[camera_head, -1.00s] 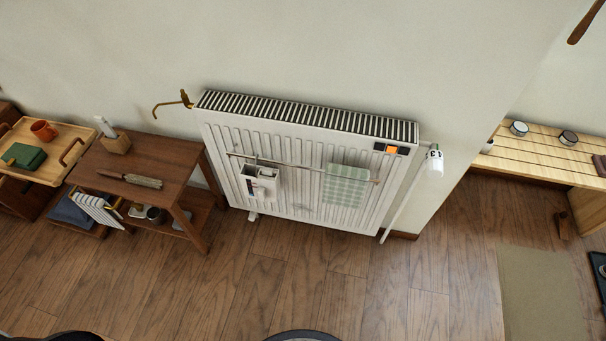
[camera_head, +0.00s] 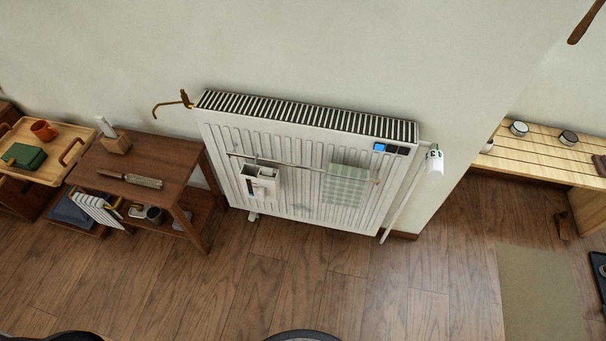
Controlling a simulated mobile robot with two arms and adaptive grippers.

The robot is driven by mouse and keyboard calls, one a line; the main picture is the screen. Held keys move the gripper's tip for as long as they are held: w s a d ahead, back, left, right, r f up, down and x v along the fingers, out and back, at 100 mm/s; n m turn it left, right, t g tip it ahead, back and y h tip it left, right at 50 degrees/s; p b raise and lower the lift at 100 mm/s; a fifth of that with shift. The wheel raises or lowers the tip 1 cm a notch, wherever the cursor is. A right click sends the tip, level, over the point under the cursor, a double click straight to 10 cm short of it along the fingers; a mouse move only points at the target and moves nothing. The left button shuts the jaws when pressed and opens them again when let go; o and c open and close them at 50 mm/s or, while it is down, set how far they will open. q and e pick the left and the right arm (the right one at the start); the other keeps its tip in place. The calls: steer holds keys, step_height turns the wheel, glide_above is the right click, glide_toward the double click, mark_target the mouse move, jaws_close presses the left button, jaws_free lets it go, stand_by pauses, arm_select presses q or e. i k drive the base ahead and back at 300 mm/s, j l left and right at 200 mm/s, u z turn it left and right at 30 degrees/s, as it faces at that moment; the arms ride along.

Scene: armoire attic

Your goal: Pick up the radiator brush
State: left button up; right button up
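A long, thin brush-like object (camera_head: 130,180), which looks like the radiator brush, lies flat on the top of the small dark wooden side table (camera_head: 160,158) at the left. Its thicker, pale brownish part points right, and its thin dark part points left. Neither of my grippers shows in the head view, and nothing touches the brush.
A white radiator (camera_head: 300,190) stands against the wall, with a rail holding a white caddy (camera_head: 268,184) and a green checked cloth (camera_head: 345,186). A wooden tray (camera_head: 52,140) is at the far left; a slatted bench (camera_head: 545,150) stands right. Floor before the radiator is clear.

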mark_target(100, 172)
steer(key=u, duration=1.45)
